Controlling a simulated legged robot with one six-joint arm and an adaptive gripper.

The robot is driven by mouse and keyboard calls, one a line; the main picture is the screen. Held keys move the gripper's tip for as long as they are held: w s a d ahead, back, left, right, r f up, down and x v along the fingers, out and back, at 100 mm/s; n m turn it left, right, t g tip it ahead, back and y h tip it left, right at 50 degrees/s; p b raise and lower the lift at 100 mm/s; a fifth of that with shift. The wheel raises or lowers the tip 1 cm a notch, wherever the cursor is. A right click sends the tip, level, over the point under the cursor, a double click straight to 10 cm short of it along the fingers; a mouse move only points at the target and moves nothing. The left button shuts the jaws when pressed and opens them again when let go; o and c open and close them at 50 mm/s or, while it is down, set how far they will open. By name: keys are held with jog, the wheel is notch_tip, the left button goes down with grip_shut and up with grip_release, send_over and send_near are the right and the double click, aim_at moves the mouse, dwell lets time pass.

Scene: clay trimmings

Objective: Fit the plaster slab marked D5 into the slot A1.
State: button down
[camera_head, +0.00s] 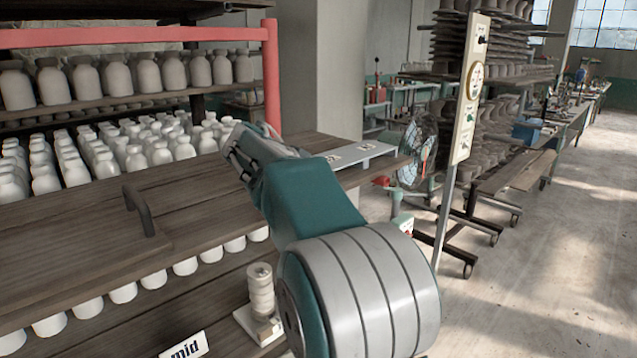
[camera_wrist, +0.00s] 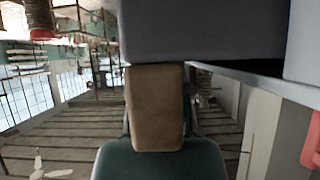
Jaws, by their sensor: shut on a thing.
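My gripper (camera_head: 238,152) is at the end of my arm, over the wooden shelf near the red post. It is shut, and its fingers are largely hidden by my own wrist in the head view. In the wrist view a plain tan block (camera_wrist: 155,108) stands just beyond my teal gripper body and appears to be the held slab. No D5 mark shows on this face. A grey surface (camera_wrist: 205,30) fills the top of the wrist view, close to the block; I cannot tell whether they touch. A pale grey rack (camera_head: 376,151) with small labels lies on the shelf; A1 cannot be read.
A red-framed shelf post (camera_head: 271,80) stands close behind my gripper. Pale bottles (camera_head: 125,150) crowd the shelves at left. A dark handle (camera_head: 140,212) rises from the wooden board. A labelled panel (camera_head: 468,100) on a pole stands right. The floor at far right has free room.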

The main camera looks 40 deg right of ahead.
jog(key=shift+w, duration=0.7)
jog(key=shift+c, duration=2.4)
grip_release()
jog(key=shift+s+r, duration=0.1)
jog(key=w+v, duration=0.1)
jog(key=v, duration=1.1)
jog(key=shift+s, duration=0.35)
